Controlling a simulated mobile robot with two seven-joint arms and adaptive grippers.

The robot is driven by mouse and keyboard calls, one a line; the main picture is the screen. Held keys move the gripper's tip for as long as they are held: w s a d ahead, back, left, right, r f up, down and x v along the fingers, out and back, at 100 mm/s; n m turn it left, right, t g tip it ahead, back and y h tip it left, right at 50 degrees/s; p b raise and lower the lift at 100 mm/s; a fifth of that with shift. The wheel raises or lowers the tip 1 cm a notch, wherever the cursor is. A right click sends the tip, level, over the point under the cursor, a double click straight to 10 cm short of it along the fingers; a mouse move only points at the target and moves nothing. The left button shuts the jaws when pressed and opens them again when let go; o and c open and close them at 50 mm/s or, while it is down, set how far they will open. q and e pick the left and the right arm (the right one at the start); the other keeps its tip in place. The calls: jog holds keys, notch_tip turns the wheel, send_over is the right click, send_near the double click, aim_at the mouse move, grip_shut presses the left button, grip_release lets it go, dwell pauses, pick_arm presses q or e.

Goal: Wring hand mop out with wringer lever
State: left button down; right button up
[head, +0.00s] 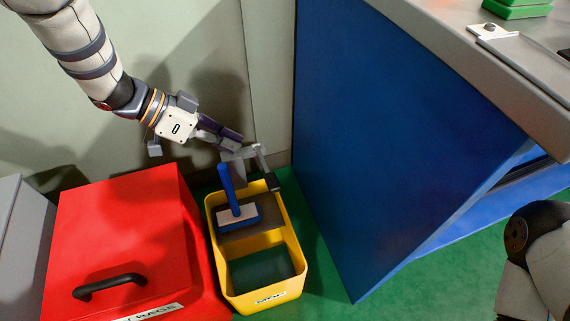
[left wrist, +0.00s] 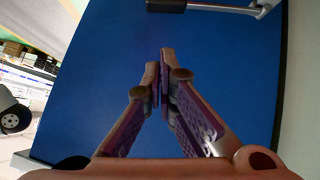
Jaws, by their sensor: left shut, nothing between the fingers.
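The yellow bucket (head: 292,288) stands on the green floor. The hand mop (head: 227,185), with a blue upright handle and a flat blue-and-white head, rests on the dark grey wringer plate (head: 250,228) across the bucket's back half. The grey wringer lever (head: 262,160) with a black grip stands at the bucket's back right; its rod and grip also show at the top of the left wrist view (left wrist: 238,9). My left gripper (head: 236,138) is shut and empty, just above and behind the lever bracket, apart from the black grip. My right gripper is out of view.
A red bin (head: 130,225) with a black handle stands close left of the bucket. A large blue panel (head: 400,140) under a grey worktop (head: 465,50) rises to the right. A pale wall is behind.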

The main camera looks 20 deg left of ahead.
aim_at(269, 179)
pick_arm(q)
jog(key=shift+w+a+r+m, duration=0.3)
jog(key=shift+r+m, duration=0.1)
jog(key=shift+r, duration=0.1)
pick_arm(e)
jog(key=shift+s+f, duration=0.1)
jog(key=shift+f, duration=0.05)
pick_arm(q)
jog(key=shift+d, duration=0.1)
